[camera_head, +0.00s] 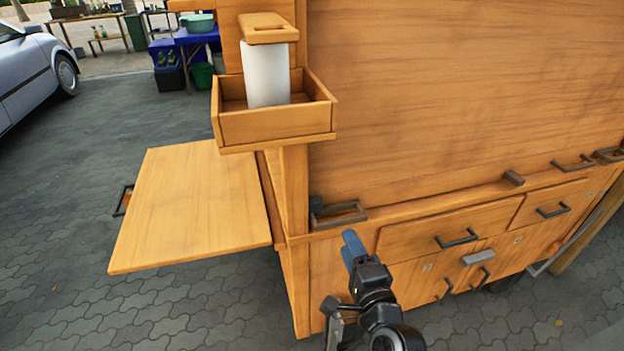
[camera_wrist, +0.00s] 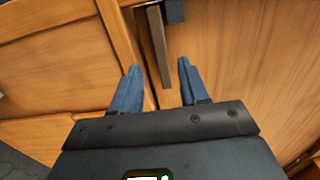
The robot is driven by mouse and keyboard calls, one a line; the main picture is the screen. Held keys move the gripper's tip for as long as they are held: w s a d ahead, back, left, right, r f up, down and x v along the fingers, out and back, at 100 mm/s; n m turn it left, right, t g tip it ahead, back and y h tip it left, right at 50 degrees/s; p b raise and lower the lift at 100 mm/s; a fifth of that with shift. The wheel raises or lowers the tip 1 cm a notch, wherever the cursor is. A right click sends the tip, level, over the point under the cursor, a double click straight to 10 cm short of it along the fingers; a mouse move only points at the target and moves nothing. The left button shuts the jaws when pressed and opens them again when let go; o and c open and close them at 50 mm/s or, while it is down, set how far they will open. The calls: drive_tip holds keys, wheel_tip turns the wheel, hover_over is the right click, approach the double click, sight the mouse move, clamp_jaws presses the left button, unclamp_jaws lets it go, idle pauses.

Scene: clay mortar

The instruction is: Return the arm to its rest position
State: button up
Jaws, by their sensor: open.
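My gripper (camera_head: 352,246) has blue fingers and is at the lower middle of the head view, in front of the wooden cabinet (camera_head: 400,110). In the wrist view my gripper (camera_wrist: 157,88) is open, with its two blue fingers apart and nothing held between them. A dark grey metal handle (camera_wrist: 158,45) lies beyond the gap between the fingers. In the head view a dark handle (camera_head: 342,214) is on the cabinet's ledge, just above the fingertips. I cannot tell whether the fingers touch it. My arm reaches in from the bottom edge.
A wooden side shelf (camera_head: 190,205) sticks out to the left. Above it, a wooden box (camera_head: 275,125) holds a white roll (camera_head: 266,76). Drawers with dark handles (camera_head: 457,238) line the lower right. A silver car (camera_head: 30,65) stands far left on open paving.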

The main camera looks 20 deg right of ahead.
drive_tip(key=s+d+f+n+g, duration=0.1)
drive_tip(key=s+n, duration=0.6)
drive_tip(key=s, duration=1.6)
drive_tip(key=s+r+n+g, duration=0.1)
drive_tip(key=s+r+n, duration=0.4)
drive_tip(key=s, duration=0.4)
drive_tip(key=s+r+n+g, duration=0.1)
drive_tip(key=s+r+n, duration=0.5)
drive_tip(key=s+r, duration=0.2)
drive_tip(key=shift+s+d, duration=0.35)
drive_tip(key=shift+s, duration=0.7)
drive_tip(key=shift+f, duration=0.1)
